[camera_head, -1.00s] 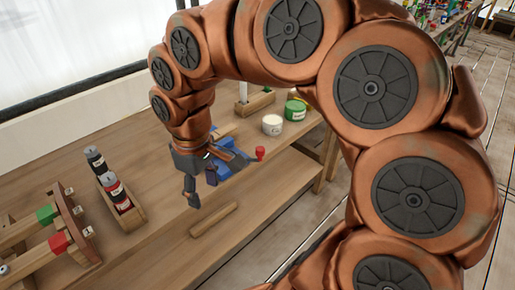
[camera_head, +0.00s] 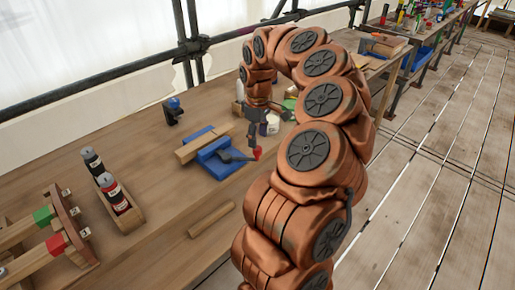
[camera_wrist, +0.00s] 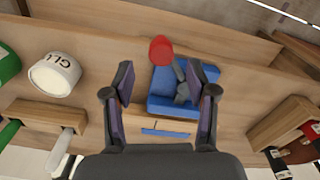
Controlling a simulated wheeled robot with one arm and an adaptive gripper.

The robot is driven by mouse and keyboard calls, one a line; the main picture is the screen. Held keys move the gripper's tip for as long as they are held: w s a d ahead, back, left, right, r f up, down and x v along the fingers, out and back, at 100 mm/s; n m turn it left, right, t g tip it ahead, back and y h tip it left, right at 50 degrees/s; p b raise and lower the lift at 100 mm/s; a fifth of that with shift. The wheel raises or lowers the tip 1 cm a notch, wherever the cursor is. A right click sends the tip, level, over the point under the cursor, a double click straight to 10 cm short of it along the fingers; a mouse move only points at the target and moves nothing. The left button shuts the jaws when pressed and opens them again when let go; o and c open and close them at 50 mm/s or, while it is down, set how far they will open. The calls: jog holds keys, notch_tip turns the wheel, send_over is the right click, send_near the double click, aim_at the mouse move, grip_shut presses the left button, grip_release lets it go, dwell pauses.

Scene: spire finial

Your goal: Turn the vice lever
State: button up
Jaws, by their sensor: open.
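The blue vice (camera_head: 215,158) stands on the workbench, with a wooden block (camera_head: 194,146) between its jaws. Its dark lever (camera_head: 236,156) points right toward the bench's front edge and ends in a red knob (camera_head: 257,153). My gripper (camera_head: 259,136) is open, pointing down over the knob end of the lever. In the wrist view, the red knob (camera_wrist: 161,50) lies ahead between the fingers' lines, and the blue vice (camera_wrist: 165,103) shows between and behind the fingers of my gripper (camera_wrist: 161,78). The right finger overlaps part of the lever. I see no contact.
A white pot (camera_wrist: 55,74) and a green pot (camera_wrist: 7,62) stand beside the gripper. A wooden holder with bottles (camera_head: 126,217), a loose wooden bar (camera_head: 210,219) and a rack with red and green blocks (camera_head: 57,243) are at left. The bench between is clear.

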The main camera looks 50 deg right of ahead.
aim_at(257, 148)
jog(key=shift+a+f+p, duration=0.1)
jog(key=shift+f+p, duration=0.4)
jog(key=shift+f, duration=2.25)
grip_shut()
